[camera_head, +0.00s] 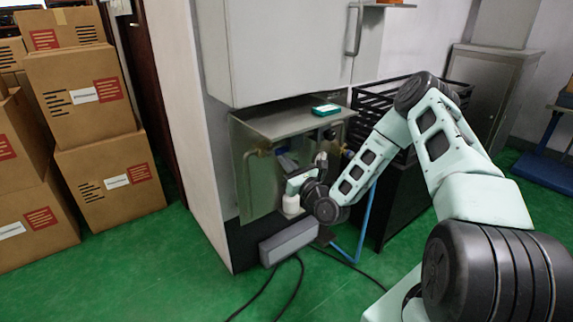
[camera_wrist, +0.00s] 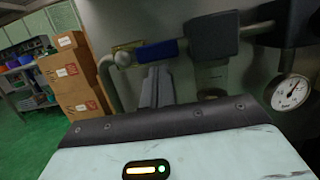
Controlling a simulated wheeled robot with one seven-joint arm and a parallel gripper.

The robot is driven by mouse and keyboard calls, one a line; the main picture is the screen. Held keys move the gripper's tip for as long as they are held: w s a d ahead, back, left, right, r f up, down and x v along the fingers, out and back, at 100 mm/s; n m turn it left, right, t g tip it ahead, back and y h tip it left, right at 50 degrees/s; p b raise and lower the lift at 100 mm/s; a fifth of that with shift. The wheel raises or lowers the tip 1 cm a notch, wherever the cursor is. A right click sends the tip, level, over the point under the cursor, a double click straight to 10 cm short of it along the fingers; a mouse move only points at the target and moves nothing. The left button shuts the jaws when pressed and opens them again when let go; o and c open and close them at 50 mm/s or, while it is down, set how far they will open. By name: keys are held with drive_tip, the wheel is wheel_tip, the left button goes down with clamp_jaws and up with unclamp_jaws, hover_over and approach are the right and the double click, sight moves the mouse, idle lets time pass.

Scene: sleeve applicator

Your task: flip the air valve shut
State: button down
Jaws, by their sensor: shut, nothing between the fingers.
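The air valve shows in the wrist view as a blue lever handle (camera_wrist: 161,51) on a metal pipe, between a pipe elbow at left and a dark block at right. The handle looks roughly in line with the pipe. My gripper (camera_wrist: 156,78) is shut and empty, its grey fingers pointing up close below the handle; I cannot tell whether they touch it. In the head view my arm reaches into the metal recess under the white cabinet, and a bit of blue (camera_head: 287,162) shows there. The fingertips are hard to make out in the head view.
A round pressure gauge (camera_wrist: 291,92) hangs right of the dark block (camera_wrist: 213,35). A metal shelf (camera_head: 290,121) with a green box (camera_head: 326,110) lies above the recess. Cardboard boxes (camera_head: 84,85) stand at left. A grey pedal unit (camera_head: 289,242) and cables lie on the floor.

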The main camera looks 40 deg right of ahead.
drive_tip(key=shift+d+r+n+y+p, duration=0.15)
drive_tip(key=shift+r+n+p, duration=0.1)
drive_tip(key=shift+n, duration=0.35)
drive_tip(key=shift+d+r+n+y+p, duration=0.1)
drive_tip(key=shift+r+n+y+p, duration=0.1)
drive_tip(key=shift+n, duration=0.4)
wheel_tip(320, 180, up, 6)
drive_tip(key=a+n+g+y+p, duration=0.1)
drive_tip(key=n+g+y+p, duration=0.2)
drive_tip(key=n+p, duration=0.6)
drive_tip(key=n, duration=0.8)
drive_tip(key=shift+a+r, duration=0.15)
drive_tip(key=shift+a, duration=0.05)
drive_tip(key=shift+a+y, duration=0.15)
drive_tip(key=shift+y, duration=0.1)
